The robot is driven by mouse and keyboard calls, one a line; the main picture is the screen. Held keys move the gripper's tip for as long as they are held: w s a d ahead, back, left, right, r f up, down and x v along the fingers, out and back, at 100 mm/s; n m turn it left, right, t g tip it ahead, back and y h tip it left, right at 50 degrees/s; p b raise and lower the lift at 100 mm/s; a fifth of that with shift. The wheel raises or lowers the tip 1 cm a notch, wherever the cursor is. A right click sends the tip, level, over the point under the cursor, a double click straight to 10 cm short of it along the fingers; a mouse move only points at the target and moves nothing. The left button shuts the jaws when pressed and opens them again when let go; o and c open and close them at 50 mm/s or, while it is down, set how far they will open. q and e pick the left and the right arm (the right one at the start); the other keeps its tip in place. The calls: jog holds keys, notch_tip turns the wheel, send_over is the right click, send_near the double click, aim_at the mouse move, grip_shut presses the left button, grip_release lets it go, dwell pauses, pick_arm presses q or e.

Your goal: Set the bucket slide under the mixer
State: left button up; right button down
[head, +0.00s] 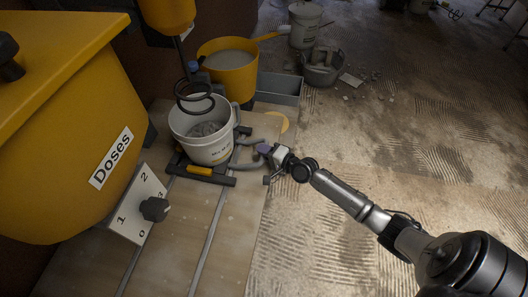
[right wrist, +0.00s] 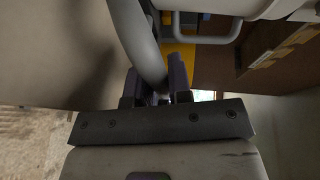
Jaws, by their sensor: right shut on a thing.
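The bucket slide (head: 199,174) is a dark frame with a yellow front piece, sitting on two metal rails on the wooden bench. A white bucket (head: 210,149) with grey material inside stands upright on it. The mixer (head: 167,14) is yellow at the top, and its dark ring-shaped whisk (head: 195,97) overlaps the bucket's mouth in the head view; the height gap cannot be told. My right gripper (head: 266,151) is shut on the slide's grey curved handle (head: 247,167). The handle also shows between the fingers in the right wrist view (right wrist: 138,42). My left gripper is not in view.
A yellow hopper (head: 60,130) labelled Doses and a switch box with a black knob (head: 154,209) stand at left. A yellow bucket of pale liquid (head: 229,70) and a grey tray (head: 279,89) are behind. The floor at right is mostly clear.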

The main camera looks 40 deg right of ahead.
jog(key=c, duration=1.4)
grip_release()
jog(key=shift+d+f, duration=0.15)
jog(key=shift+c, duration=0.2)
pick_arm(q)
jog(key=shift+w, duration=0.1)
pick_arm(e)
jog(key=o, duration=0.4)
jog(key=shift+w+d, duration=0.1)
jog(key=shift+w, duration=0.05)
jog(key=shift+s+r, duration=0.2)
jog(key=shift+s, duration=0.15)
pick_arm(q)
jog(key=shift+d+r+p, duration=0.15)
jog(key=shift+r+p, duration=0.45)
jog(key=shift+p, duration=0.05)
pick_arm(e)
jog(key=shift+v, duration=6.6)
